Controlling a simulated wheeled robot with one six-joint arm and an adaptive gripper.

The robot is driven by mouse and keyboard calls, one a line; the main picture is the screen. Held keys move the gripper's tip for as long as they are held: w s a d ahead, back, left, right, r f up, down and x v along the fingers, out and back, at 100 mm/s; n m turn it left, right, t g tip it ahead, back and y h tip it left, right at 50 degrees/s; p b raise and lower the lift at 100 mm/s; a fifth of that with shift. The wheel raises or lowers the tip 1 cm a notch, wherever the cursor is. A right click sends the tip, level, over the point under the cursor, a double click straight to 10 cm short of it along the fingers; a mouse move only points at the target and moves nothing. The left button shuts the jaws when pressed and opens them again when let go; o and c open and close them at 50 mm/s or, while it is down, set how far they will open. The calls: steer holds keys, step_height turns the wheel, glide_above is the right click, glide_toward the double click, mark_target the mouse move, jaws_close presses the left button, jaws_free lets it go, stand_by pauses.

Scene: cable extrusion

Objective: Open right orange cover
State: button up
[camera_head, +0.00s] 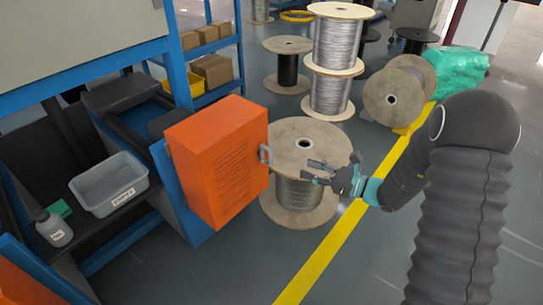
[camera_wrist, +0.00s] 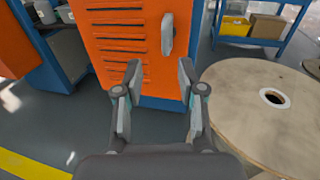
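The right orange cover (camera_head: 228,165) stands upright at the end of the blue machine frame, with slotted vents on its face. Its grey handle (camera_head: 265,153) is on its right edge. In the wrist view the vented orange cover (camera_wrist: 112,45) fills the upper middle, and the handle (camera_wrist: 168,34) shows ahead of and above the fingers, apart from them. My gripper (camera_head: 318,173) is to the right of the handle, above a cable spool. In the wrist view my gripper (camera_wrist: 160,78) has its fingers spread, with nothing between them.
A wooden cable spool (camera_head: 308,140) stands close beside the cover and below my gripper. Another orange panel (camera_head: 14,282) shows at lower left. A grey bin (camera_head: 108,185) and a bottle (camera_head: 54,230) sit inside the frame. More spools stand behind. Floor is clear along the yellow line (camera_head: 325,250).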

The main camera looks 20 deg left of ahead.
mark_target(271, 154)
steer(key=shift+m, duration=0.3)
steer(key=w+a, duration=0.1)
steer(key=a, duration=0.3)
steer(key=w+a, duration=0.1)
steer(key=a, duration=0.4)
steer(key=w+a, duration=0.1)
steer(key=a, duration=0.3)
steer(key=shift+w+a+f, duration=0.1)
steer(key=shift+a+f, duration=0.15)
steer(key=shift+f, duration=0.05)
jaws_close()
steer(key=shift+d, duration=0.15)
